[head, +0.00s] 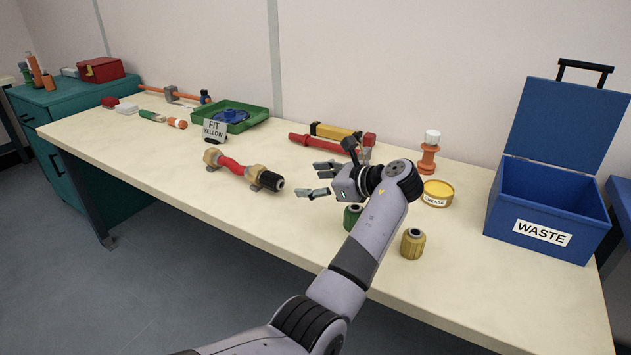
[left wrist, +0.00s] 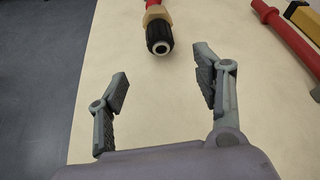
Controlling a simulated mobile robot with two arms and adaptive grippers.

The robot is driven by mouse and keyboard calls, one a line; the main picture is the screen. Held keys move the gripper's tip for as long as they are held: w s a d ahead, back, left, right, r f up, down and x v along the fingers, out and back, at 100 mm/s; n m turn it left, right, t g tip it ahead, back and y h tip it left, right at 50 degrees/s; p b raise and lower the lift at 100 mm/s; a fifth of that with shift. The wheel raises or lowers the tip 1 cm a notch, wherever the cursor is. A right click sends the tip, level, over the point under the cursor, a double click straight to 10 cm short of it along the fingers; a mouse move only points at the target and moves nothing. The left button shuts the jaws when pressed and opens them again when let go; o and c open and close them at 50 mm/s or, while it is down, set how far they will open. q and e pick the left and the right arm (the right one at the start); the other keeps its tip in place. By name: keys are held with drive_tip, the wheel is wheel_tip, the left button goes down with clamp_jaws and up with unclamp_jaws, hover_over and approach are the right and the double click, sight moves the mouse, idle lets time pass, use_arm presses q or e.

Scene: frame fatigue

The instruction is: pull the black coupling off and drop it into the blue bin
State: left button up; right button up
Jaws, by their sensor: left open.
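The black coupling (head: 270,181) sits on the right end of a red shaft (head: 232,166) with brass hex fittings, lying on the bench. In the left wrist view the coupling (left wrist: 159,38) points its open end at my gripper, ahead of the fingers. My left gripper (head: 318,180) is open and empty, to the right of the coupling and apart from it; its two fingers also show in the left wrist view (left wrist: 160,88). The blue bin (head: 548,200), labelled WASTE, stands open at the bench's right end. My right gripper is not clearly seen.
A green coupling (head: 352,216) and a yellow coupling (head: 412,243) stand near my left arm.

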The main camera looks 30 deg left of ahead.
sight(279, 181)
use_arm(q)
drive_tip(key=b+x, duration=0.1)
drive_tip(key=x, duration=0.8)
drive_tip(key=shift+b, duration=0.35)
drive_tip(key=b+x, duration=0.1)
drive_tip(key=x, duration=0.5)
drive_tip(key=shift+a, duration=0.2)
use_arm(e)
drive_tip(key=v, duration=0.4)
drive_tip(key=shift+s+d+r, duration=0.1)
drive_tip(key=shift+s+r, duration=0.1)
drive_tip(key=shift+r, duration=0.15)
use_arm(q)
drive_tip(key=shift+c, duration=0.3)
drive_tip(key=c, duration=1.3)
drive_tip(key=shift+d, duration=0.15)
use_arm(e)
drive_tip(key=shift+r, duration=0.15)
